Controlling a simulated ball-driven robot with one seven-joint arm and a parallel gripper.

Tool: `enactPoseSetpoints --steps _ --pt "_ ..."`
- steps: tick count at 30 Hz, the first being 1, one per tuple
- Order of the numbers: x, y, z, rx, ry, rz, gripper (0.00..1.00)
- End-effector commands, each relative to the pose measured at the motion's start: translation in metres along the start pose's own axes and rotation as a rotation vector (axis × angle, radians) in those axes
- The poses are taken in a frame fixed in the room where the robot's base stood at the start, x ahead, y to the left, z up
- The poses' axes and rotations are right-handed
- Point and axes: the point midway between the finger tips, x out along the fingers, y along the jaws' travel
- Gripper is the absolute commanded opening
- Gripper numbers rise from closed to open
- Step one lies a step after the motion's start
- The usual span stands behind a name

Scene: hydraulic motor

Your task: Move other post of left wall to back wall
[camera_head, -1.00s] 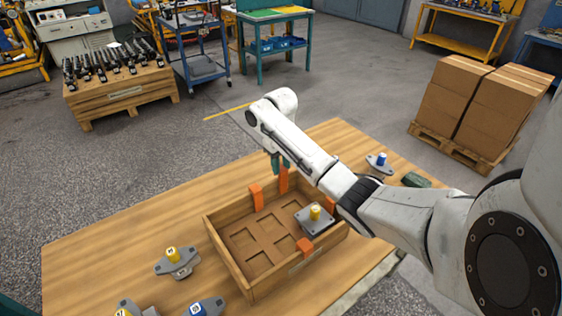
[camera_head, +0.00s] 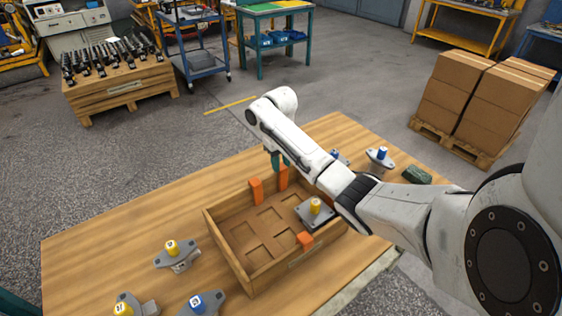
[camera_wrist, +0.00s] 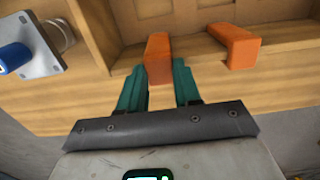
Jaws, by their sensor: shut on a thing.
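My gripper (camera_wrist: 160,80) has its teal fingers shut on an orange post (camera_wrist: 158,58) at the tray wall. This post also shows in the head view (camera_head: 282,180) at the tray's far corner. Whether it is seated on the wall or just clear of it, I cannot tell. A second orange post (camera_head: 256,191) stands on the far left wall of the wooden tray (camera_head: 228,257); a post (camera_wrist: 233,45) also shows right of my gripper in the wrist view. Another orange post (camera_head: 305,240) is on the near right wall. My arm hides part of the tray's right side.
A grey motor part with a yellow cap (camera_head: 315,207) sits in the tray; its other pockets are empty. Several capped motor parts lie on the table, including a yellow-capped one (camera_head: 172,249) and a blue-capped one (camera_head: 382,155). A dark green object (camera_head: 416,174) lies at the right edge.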

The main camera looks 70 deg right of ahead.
Motion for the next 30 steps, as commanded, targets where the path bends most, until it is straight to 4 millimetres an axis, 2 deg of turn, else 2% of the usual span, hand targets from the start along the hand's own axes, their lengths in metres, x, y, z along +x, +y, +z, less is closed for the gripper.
enactPoseSetpoints --steps 20,21,30 --pt "0.0095 0.0 -0.0004 0.0 0.001 0.0 0.0" --pt "0.0094 0.0001 -0.0004 0.0 0.001 0.001 0.35" --pt "0.0092 0.0001 -0.0003 0.0 0.0 0.0 0.63"
